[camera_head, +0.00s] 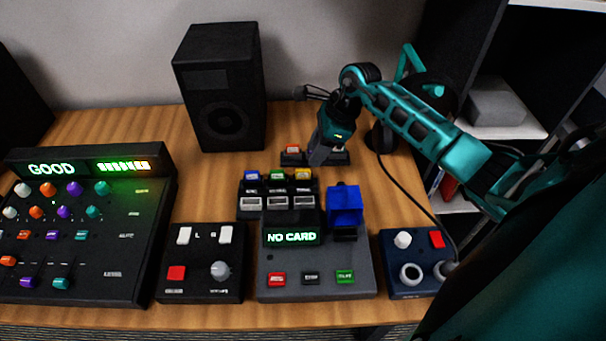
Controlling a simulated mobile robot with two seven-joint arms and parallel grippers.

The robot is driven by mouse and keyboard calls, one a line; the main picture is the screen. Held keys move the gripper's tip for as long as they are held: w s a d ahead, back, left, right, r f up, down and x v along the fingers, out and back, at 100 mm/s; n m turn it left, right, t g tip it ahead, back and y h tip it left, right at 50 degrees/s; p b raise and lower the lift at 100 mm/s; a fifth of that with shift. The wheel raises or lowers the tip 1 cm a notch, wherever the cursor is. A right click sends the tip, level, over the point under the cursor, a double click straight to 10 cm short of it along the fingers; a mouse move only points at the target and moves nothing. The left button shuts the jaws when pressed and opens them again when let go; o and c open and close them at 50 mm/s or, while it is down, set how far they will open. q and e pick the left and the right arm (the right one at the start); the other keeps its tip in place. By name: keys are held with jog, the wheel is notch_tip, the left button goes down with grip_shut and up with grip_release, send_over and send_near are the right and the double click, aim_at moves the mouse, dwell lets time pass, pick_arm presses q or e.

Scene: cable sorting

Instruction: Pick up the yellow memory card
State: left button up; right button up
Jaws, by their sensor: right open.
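The yellow memory card (303,175) stands at the right end of a row in a black card rack (241,210), beside a green card (277,176) and a blue card (251,176). Only its upper part shows. My right gripper (317,158) reaches in from the right and points down, just behind and slightly right of the yellow card. It is open, and I see nothing held in it. The finger gap is hard to make out from this side. My left gripper is out of the picture.
A blue block (345,205) stands right of the rack, on a console whose screen reads NO CARD (291,237). A speaker (220,90) stands at the back. A black cable (400,188) runs down the right.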

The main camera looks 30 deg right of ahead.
aim_at(304, 170)
jog(key=shift+x, duration=1.1)
jog(key=b+x, duration=0.1)
jog(key=x, duration=0.2)
jog(key=shift+a+f, duration=0.2)
jog(key=shift+f, duration=0.2)
jog(key=shift+a+f+b, duration=0.1)
jog(key=shift+f+b, duration=0.2)
jog(key=shift+b, duration=0.15)
jog(key=shift+r, duration=0.1)
jog(key=shift+c, duration=0.2)
grip_shut()
